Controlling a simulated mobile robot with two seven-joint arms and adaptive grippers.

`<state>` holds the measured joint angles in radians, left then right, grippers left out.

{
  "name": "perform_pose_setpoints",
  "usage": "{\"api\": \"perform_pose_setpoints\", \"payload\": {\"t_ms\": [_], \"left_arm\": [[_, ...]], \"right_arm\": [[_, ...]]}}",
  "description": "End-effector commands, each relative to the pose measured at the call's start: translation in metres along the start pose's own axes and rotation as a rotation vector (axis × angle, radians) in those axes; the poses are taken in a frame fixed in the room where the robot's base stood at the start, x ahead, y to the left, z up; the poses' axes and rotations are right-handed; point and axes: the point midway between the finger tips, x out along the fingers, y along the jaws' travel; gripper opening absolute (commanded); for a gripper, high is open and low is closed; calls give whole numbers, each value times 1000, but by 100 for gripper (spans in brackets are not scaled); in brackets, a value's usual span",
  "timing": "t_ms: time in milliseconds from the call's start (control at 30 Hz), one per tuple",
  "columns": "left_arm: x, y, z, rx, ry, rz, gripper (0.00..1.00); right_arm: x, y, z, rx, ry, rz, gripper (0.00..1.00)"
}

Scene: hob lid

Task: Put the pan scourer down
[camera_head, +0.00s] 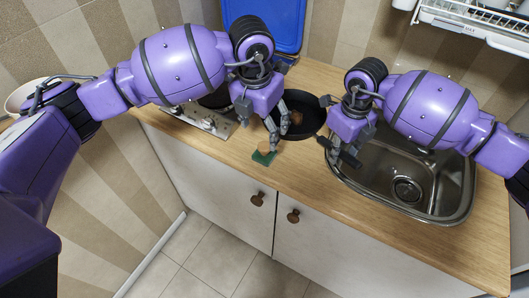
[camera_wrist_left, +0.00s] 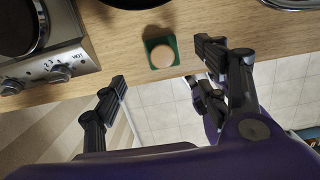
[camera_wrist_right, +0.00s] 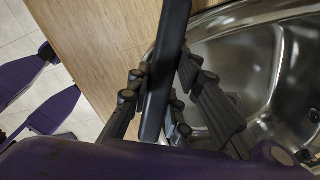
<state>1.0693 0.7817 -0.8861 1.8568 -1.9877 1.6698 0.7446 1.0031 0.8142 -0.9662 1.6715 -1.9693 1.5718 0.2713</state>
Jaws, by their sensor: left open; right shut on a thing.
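The pan scourer (camera_head: 265,159), a green square pad with a round tan top, lies on the worktop near its front edge. It also shows in the left wrist view (camera_wrist_left: 155,60). My left gripper (camera_head: 276,133) is open and empty; its fingertips are just behind the scourer, which appears between them in the left wrist view. My right gripper (camera_head: 342,155), by the sink's left rim, is shut on a black bar (camera_wrist_right: 164,75) that looks like the pan's handle. The dark pan (camera_head: 314,108) stands behind the grippers, with something brown in it.
The steel hob (camera_head: 221,126) is at the left of the wooden worktop (camera_head: 230,160). The sink (camera_head: 435,192) is at the right. A blue board (camera_head: 283,12) leans at the back. A dish rack (camera_head: 480,22) is at upper right. The worktop beside the scourer is clear.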

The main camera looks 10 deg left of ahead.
Motion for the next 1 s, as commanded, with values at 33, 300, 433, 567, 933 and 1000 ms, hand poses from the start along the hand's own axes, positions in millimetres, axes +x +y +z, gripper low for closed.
{"api": "perform_pose_setpoints", "payload": {"t_ms": [33,300,433,567,933,1000], "left_arm": [[12,-1,-2,-1,5,-3,67],[45,-1,-1,-2,2,-2,67],[51,-2,-1,-2,1,-1,67],[66,-3,-4,-3,5,-2,67],[99,-4,-4,-3,0,-1,67],[99,-4,-4,-3,1,-1,67]], "right_arm": [[0,0,0,-1,-1,1,0],[0,0,0,-1,-1,1,0],[0,0,0,-1,-1,1,0],[0,0,0,-1,-1,1,0],[0,0,0,-1,0,1,0],[0,0,0,-1,0,1,0]]}}
